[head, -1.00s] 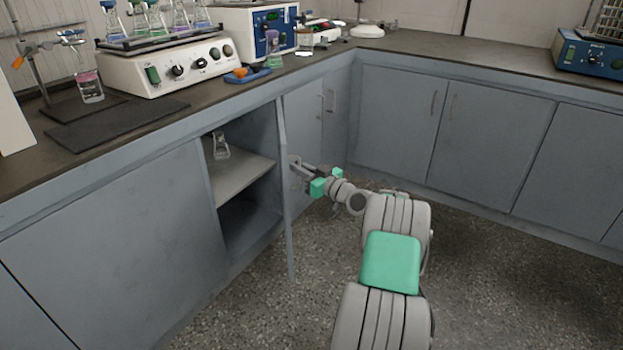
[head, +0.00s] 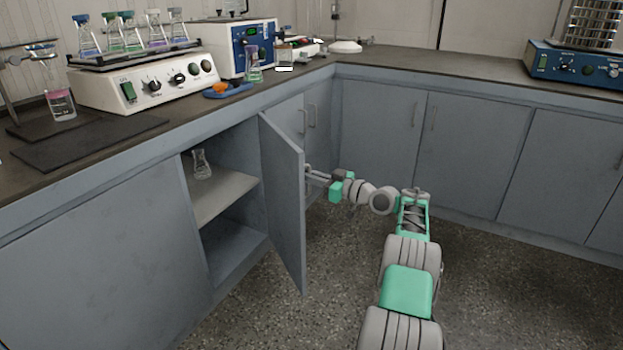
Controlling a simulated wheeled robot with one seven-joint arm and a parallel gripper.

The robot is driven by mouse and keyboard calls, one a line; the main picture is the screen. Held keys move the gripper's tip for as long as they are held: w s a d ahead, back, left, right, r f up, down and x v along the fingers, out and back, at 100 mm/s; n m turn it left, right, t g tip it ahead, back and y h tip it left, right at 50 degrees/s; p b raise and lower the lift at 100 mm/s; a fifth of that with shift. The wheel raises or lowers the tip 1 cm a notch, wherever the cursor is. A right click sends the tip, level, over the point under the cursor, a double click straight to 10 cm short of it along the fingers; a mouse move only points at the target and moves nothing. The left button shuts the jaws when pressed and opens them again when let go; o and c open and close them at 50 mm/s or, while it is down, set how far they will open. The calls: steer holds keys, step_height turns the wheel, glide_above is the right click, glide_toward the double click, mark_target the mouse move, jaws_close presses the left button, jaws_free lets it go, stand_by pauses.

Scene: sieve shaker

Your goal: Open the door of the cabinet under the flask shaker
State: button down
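The flask shaker (head: 150,82) stands on the counter with several flasks of coloured liquid on its platform. Below it, the cabinet (head: 228,197) is open and shows a shelf with a small clear flask (head: 201,164). Its door (head: 283,205) stands swung well out from the front, hinged on the right. My gripper (head: 311,177) is at the outer face of this door, on its right side. The handle is hidden, and the fingers are too small to tell whether they are shut on it.
A row of closed cabinets (head: 470,150) runs along the back and right. A closed door (head: 291,117) lies behind the open one. The speckled floor (head: 250,315) in front is clear apart from my arm.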

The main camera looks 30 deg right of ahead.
steer(key=shift+w+r, duration=0.1)
steer(key=shift+r, duration=0.05)
steer(key=c, duration=1.8)
jaws_free()
steer(key=shift+a, duration=0.15)
steer(key=shift+d, duration=0.2)
